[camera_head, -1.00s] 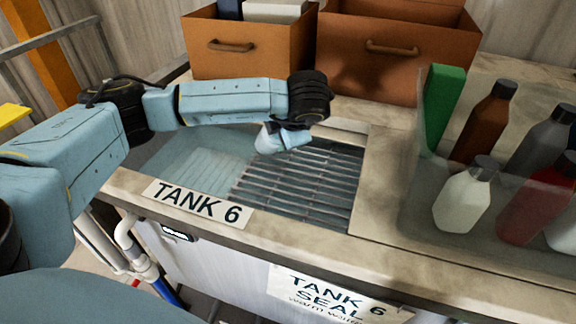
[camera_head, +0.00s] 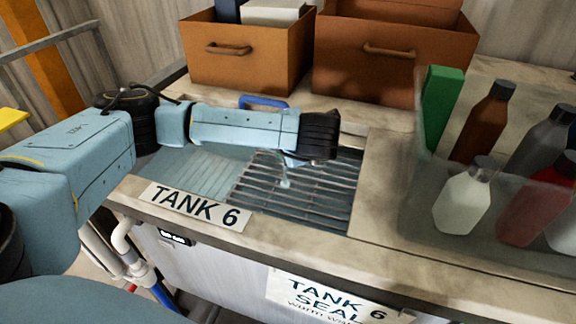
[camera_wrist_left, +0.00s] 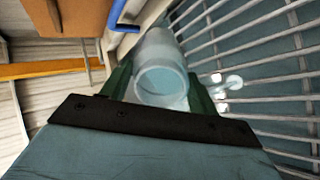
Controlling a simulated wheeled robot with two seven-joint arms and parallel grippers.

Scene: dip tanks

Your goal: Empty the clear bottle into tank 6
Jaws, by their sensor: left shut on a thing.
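My left gripper (camera_wrist_left: 160,88) is shut on the clear bottle (camera_wrist_left: 158,50), with one dark green finger on each side of it. In the head view my wrist hangs over tank 6 (camera_head: 205,172) and mostly hides the gripper and bottle. The bottle looks tipped over. A small clear stream of liquid (camera_head: 284,181) falls below the wrist onto the slatted part of the tank; pale blobs of liquid also show beside the bottle in the wrist view (camera_wrist_left: 228,82). The "TANK 6" label (camera_head: 196,206) is on the front rim. My right gripper is out of view.
Two brown boxes (camera_head: 248,58) (camera_head: 392,52) stand behind the tank. A blue handle (camera_head: 263,102) shows at the tank's back edge. At the right, a clear bin (camera_head: 418,205) holds several bottles and a green item (camera_head: 441,105).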

